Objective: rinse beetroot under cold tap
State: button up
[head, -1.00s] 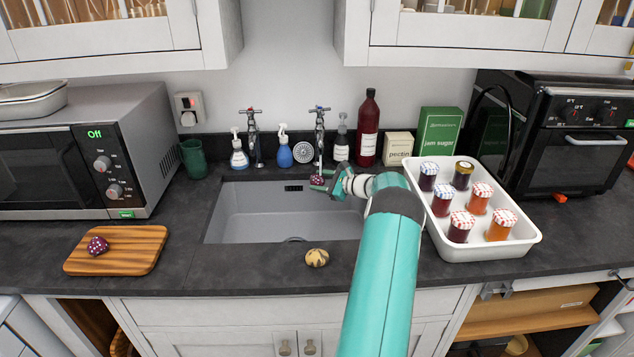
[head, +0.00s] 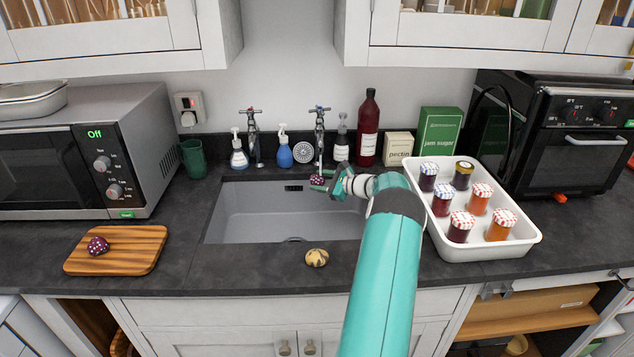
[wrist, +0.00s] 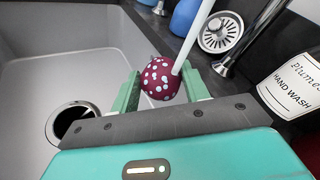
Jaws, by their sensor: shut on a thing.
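My gripper (head: 325,182) is shut on a dark purple-red beetroot with pale spots (head: 317,180), over the back right of the grey sink (head: 250,213). In the wrist view the beetroot (wrist: 158,77) sits between the two green fingers. A white stream of water (wrist: 194,35) runs down onto its right side. The stream falls from the right-hand tap (head: 320,122), which has a blue mark on top. The left-hand tap (head: 252,125) has a red mark. A second spotted beetroot (head: 98,245) lies on a wooden board (head: 140,240) at the left.
Soap bottles (head: 284,152) and a round sink strainer (head: 303,153) stand behind the sink. A white tray (head: 490,247) of jam jars is right of my arm. A striped yellow-brown round thing (head: 317,257) lies on the front worktop. The microwave (head: 90,160) is at left.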

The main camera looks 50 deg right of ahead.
jog(key=s+a, duration=0.4)
jog(key=a, duration=0.3)
dwell(0.9)
jog(key=shift+d, duration=0.1)
dwell(0.4)
jog(key=shift+s, duration=0.1)
dwell(0.5)
jog(key=s+a+r, duration=0.2)
jog(key=a+r, duration=0.2)
jog(key=shift+s+a, duration=0.15)
jog(key=shift+s, duration=0.1)
dwell(0.3)
